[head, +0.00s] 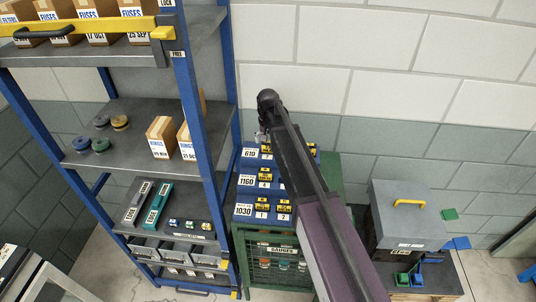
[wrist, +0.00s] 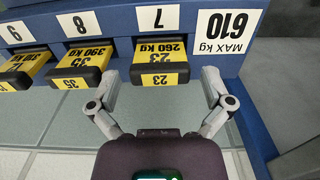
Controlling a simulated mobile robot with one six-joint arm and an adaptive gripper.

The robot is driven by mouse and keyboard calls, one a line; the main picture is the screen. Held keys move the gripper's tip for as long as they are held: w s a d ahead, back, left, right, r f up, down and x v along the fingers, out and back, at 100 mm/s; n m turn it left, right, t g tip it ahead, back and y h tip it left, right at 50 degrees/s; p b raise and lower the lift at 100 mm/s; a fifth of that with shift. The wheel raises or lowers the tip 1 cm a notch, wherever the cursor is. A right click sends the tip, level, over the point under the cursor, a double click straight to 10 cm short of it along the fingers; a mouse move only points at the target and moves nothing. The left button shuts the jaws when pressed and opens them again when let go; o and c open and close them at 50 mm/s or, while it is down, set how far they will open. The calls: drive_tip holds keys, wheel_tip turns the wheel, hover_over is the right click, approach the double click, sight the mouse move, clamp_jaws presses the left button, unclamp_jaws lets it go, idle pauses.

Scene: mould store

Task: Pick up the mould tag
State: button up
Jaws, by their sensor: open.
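A yellow and black mould tag (wrist: 160,52) marked 23 and 260 KG sits in the slot numbered 7 of the blue rack, in the wrist view. It reads upside down there. My gripper (wrist: 160,77) is open, with one finger on each side of this tag's near end and a gap on both sides. The tag also shows small in the head view (head: 266,149), beside the 610 label. My gripper is mostly hidden behind my arm in the head view.
Tags in slots 8 (wrist: 82,63) and 9 (wrist: 25,68) lie to the left in the wrist view. The blue rack (head: 245,182) stands on a green cabinet (head: 238,245). A blue-framed shelf (head: 190,125) is close on the left. A grey box (head: 407,222) stands right.

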drive_tip(key=shift+f, duration=0.4)
idle(0.3)
drive_tip(key=c, duration=1)
